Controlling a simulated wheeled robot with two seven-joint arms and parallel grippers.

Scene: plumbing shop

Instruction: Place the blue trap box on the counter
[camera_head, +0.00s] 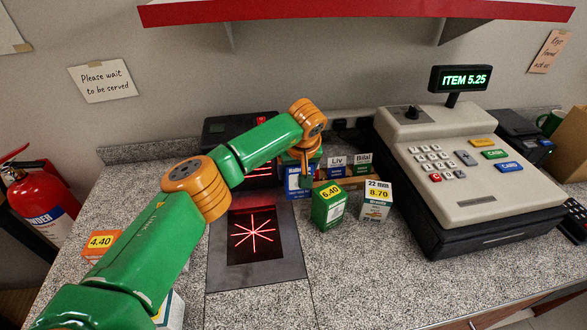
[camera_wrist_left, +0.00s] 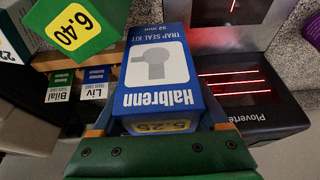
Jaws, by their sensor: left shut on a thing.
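The blue trap seal kit box (camera_wrist_left: 157,62), marked "Halbrenn" and 5.25, is between the fingers of my left gripper (camera_wrist_left: 160,115), which is shut on it. In the head view the blue box (camera_head: 296,186) shows partly below my left gripper (camera_head: 302,163), just right of the scanner and left of the green 6.40 box. Its top is hidden by the gripper. I cannot tell whether its base touches the speckled counter (camera_head: 262,308). My right gripper is in neither view.
The green 6.40 box (camera_head: 328,207) and white 8.70 box (camera_head: 376,201) stand close by, before a card holder (camera_head: 348,176). The scanner plate (camera_head: 285,268) lies left, the cash register (camera_head: 455,180) right. An orange 4.40 box (camera_head: 100,242) stands far left.

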